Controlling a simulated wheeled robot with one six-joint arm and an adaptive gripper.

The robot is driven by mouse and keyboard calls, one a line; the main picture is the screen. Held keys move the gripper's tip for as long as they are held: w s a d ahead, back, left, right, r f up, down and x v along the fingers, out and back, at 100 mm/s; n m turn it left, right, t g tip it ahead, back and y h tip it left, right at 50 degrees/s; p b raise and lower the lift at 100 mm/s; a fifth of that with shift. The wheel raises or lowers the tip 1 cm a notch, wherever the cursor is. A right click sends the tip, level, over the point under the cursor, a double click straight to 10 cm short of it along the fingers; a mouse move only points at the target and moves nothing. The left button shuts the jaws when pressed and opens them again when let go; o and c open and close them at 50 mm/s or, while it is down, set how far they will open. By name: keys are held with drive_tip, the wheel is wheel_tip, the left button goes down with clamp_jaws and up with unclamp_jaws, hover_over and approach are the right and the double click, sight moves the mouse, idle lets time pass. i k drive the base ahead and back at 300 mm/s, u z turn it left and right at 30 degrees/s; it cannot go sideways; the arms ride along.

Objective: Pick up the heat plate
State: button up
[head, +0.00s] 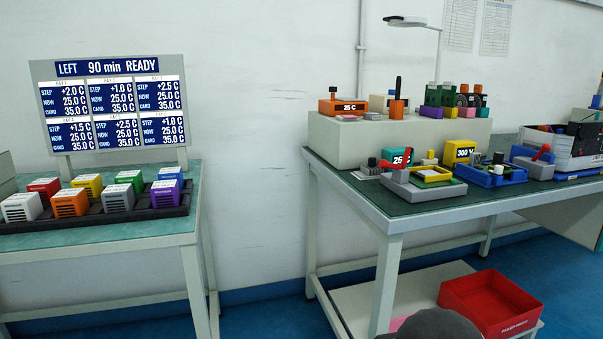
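No label in the head view names the heat plate. An orange unit (343,106) with a "25 C" display and a black knob stands on the grey riser (335,141) at the back of the right bench. I cannot tell which of these, if either, is the heat plate. My gripper is not in view; only a dark rounded shape, which I cannot identify, shows at the bottom edge.
The right bench (440,208) also holds a yellow "300" unit (459,152), a blue tray (490,178) and a grey fixture (423,188). A red bin (490,302) sits below. The left bench (105,237) carries several coloured blocks in a black rack (95,222) under a status board (110,70).

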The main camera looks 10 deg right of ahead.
sight(372, 171)
drive_tip(key=u, duration=0.9)
drive_tip(key=i, duration=0.95)
drive_tip(key=z, duration=0.45)
